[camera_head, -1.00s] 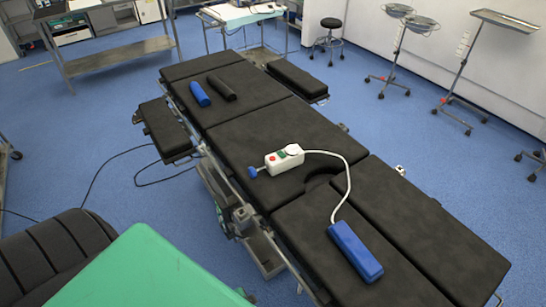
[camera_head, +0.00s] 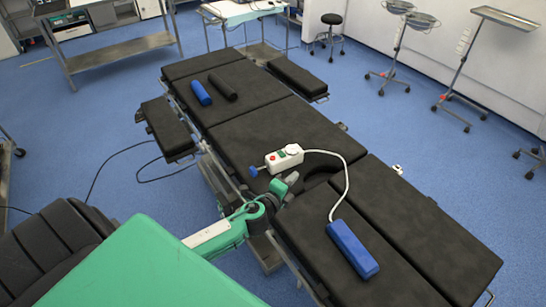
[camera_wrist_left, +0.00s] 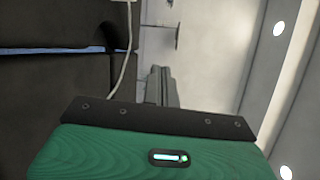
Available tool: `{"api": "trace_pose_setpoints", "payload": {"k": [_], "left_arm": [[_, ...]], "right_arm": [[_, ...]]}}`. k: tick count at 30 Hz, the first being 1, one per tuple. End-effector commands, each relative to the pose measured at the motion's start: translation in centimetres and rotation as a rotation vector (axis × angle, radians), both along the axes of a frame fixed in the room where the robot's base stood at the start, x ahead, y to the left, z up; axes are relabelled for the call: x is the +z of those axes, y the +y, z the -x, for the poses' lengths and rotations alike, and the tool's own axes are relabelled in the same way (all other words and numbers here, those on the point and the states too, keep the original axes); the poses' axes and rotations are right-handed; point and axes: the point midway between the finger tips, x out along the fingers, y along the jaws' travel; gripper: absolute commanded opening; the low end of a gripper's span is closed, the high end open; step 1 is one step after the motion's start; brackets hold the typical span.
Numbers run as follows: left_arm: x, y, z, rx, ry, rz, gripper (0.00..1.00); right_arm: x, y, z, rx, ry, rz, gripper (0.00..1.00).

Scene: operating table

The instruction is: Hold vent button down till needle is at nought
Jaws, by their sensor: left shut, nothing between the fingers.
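A white control box (camera_head: 285,161) lies on the black operating table (camera_head: 330,130). It bears a red button (camera_head: 272,157), a small green patch (camera_head: 281,154) and a round white gauge (camera_head: 292,149); the needle is too small to read. A blue knob (camera_head: 255,171) sticks out at its left end. A white hose (camera_head: 347,185) runs from the box to a blue block (camera_head: 352,249); the hose also shows in the left wrist view (camera_wrist_left: 128,65). My left gripper (camera_head: 293,177) is shut and empty, just in front of the box. It also shows in the left wrist view (camera_wrist_left: 163,73). My right gripper is not in view.
A blue roll (camera_head: 201,93) and a black roll (camera_head: 222,88) lie at the table's far end. A padded side board (camera_head: 167,128) sits at the left edge. The table surface around the box is mostly clear.

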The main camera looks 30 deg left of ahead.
Motion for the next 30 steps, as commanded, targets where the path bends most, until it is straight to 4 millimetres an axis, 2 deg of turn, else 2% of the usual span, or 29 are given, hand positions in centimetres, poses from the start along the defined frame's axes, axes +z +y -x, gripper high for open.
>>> {"api": "trace_pose_setpoints", "payload": {"k": [1, 3, 6, 8, 11, 12, 16, 18, 21, 25, 30], "left_arm": [[2.4, -0.3, -1.9, -0.106, -0.075, -0.166, 0.0], [4.5, -1.2, -3.6, -0.255, -0.161, -0.405, 0.0], [6.1, -1.8, -5.3, -0.459, -0.247, -0.759, 0.0], [6.4, -1.3, -6.1, -0.575, -0.274, -0.977, 0.0], [6.1, 0.8, -7.3, -0.757, -0.272, -1.332, 0.0], [5.9, 2.2, -7.7, -0.821, -0.255, -1.465, 0.0], [5.5, 7.7, -8.7, -0.995, -0.152, -1.819, 0.0], [5.5, 10.4, -9.0, -1.062, -0.089, -1.948, 0.0], [5.6, 13.0, -9.1, -1.12, -0.021, -2.057, 0.0], [5.8, 14.3, -9.2, -1.149, 0.015, -2.112, 0.0], [5.8, 14.4, -9.2, -1.152, 0.02, -2.116, 0.0]], "right_arm": [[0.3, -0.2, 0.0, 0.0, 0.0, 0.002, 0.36], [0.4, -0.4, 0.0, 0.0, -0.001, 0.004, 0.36], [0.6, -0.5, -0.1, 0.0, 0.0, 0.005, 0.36], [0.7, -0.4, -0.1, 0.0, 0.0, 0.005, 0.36], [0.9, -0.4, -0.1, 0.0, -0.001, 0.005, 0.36], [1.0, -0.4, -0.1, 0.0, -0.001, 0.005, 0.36], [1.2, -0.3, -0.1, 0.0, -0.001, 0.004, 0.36], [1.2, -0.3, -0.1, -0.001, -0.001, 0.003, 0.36], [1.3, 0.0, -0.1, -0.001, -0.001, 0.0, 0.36], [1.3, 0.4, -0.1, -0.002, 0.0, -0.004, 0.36], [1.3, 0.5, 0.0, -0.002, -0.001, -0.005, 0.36]]}}
